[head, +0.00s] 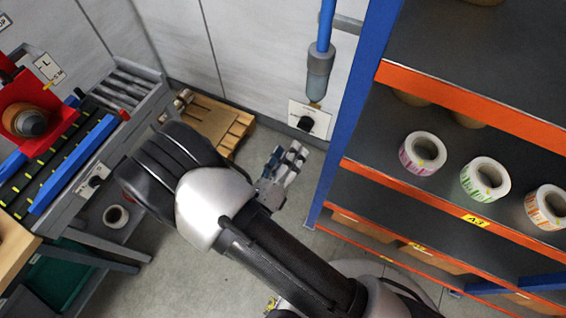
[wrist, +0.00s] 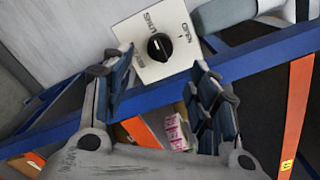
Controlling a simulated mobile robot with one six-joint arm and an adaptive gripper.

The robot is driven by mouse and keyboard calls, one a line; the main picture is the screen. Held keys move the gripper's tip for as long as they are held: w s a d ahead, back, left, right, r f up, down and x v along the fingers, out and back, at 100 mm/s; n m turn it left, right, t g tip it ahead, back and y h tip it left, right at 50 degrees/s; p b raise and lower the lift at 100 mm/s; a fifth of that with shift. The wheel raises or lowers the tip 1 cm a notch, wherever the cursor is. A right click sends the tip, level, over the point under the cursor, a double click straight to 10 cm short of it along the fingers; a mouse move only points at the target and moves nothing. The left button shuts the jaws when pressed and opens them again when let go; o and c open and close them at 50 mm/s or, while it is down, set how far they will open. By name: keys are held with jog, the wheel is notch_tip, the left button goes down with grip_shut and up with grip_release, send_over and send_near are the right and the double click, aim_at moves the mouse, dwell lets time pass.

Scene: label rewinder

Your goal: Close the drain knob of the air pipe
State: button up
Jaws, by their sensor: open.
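The drain knob (head: 306,123) is a round black knob on a white plate (head: 321,117), low on the grey wall under the blue air pipe (head: 326,25). In the wrist view the knob (wrist: 160,46) shows upside down on its plate (wrist: 132,29), with lettering that seems to read SHUT and OPEN. A small pale mark shows on the knob; I cannot tell exactly where it points. My gripper (head: 285,160) is open and empty, in front of and apart from the knob. In the wrist view the knob lies ahead, between and beyond the fingertips (wrist: 160,82).
A blue-posted rack (head: 358,95) with orange beams stands right of the knob, holding several label rolls (head: 422,153). A wooden pallet (head: 235,133) lies on the floor left of the knob. The rewinder machine (head: 60,150) stands at the left.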

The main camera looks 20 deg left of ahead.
jog(key=shift+s+a, duration=0.1)
jog(key=shift+s, duration=1.55)
